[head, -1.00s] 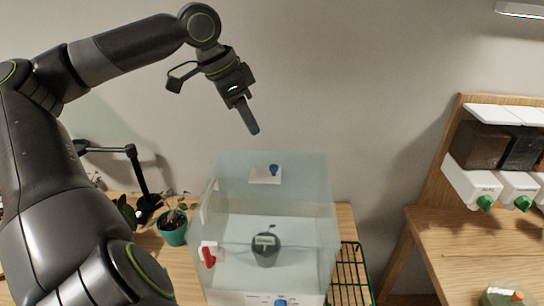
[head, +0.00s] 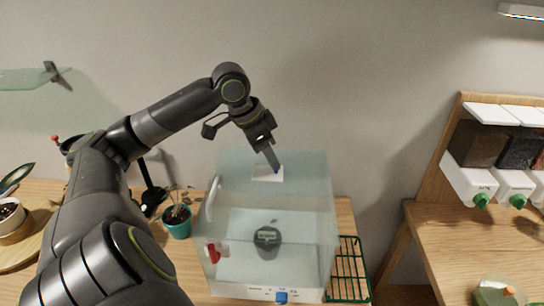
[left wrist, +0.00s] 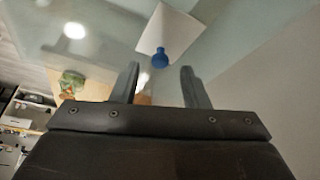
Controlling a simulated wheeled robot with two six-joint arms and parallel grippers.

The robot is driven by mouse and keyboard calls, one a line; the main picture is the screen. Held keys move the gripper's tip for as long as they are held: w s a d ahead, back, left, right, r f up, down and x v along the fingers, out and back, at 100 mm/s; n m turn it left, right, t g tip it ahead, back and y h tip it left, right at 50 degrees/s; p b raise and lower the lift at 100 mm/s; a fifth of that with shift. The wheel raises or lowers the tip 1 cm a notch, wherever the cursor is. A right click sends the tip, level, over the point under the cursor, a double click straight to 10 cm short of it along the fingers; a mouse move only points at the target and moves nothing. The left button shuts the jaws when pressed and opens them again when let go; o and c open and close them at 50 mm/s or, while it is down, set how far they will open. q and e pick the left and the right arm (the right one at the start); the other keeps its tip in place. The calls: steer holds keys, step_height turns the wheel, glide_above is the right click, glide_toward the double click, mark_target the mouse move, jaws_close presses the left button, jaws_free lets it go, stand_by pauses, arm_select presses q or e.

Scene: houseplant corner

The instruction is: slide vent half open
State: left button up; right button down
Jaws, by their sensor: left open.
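The vent is a white plate (head: 262,174) on the top of a clear, pale-blue box (head: 232,235). A blue knob (left wrist: 160,52) stands on the white plate (left wrist: 172,27) in the left wrist view. In the head view the knob is mostly hidden by my finger. My right gripper is not in view.
The box holds a dark pot (head: 267,240) and has a red-and-white latch (head: 213,253) and a blue front slider (head: 281,297). A teal pot plant (head: 177,222) stands left of it. A green wire rack (head: 349,270) lies at its right. The wall is behind.

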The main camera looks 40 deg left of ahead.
mark_target(268, 169)
arm_select(q)
steer(key=shift+x, duration=1.2)
steer(key=shift+c, duration=0.4)
jaws_close()
